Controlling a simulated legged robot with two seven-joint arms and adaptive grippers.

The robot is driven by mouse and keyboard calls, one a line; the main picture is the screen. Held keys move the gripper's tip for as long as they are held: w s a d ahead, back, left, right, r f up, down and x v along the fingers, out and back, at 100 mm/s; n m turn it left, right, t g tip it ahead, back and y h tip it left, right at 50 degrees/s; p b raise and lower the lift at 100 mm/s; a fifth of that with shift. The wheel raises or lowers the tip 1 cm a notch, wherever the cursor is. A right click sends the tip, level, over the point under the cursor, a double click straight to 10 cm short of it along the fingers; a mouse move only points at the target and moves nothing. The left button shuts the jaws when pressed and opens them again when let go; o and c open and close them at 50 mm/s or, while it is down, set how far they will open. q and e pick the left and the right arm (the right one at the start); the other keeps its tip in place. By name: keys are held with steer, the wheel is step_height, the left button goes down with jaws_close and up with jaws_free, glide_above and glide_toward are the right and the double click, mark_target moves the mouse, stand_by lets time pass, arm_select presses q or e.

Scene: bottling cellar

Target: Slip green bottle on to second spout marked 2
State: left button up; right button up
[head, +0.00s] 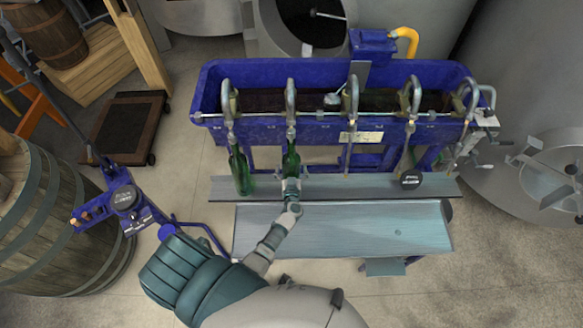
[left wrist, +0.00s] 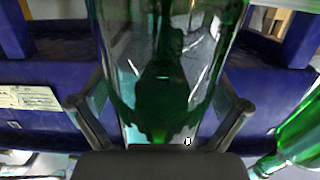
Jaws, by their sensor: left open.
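A green bottle (head: 290,160) is upright under the second spout from the left (head: 291,112), its neck meeting the lower end of that spout. How far the spout tube goes into the neck is too small to tell. My left gripper (head: 291,185) is around the lower part of this bottle. In the left wrist view the bottle (left wrist: 165,70) fills the space between the spread fingers (left wrist: 160,115), with the jaws open. The bottle's base is hidden by the gripper in the head view. The spout numbers are not readable. My right gripper is not in view.
A second green bottle (head: 240,172) stands under the first spout, close on the left. It also shows in the left wrist view (left wrist: 300,140). The blue filler trough (head: 440,72) spans behind. A narrow shelf (head: 330,187) runs beneath the spouts, with a grey-blue bench top (head: 400,235) in front.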

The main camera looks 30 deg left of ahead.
arm_select(q)
steer(key=v, duration=1.2)
steer(key=shift+r, duration=0.15)
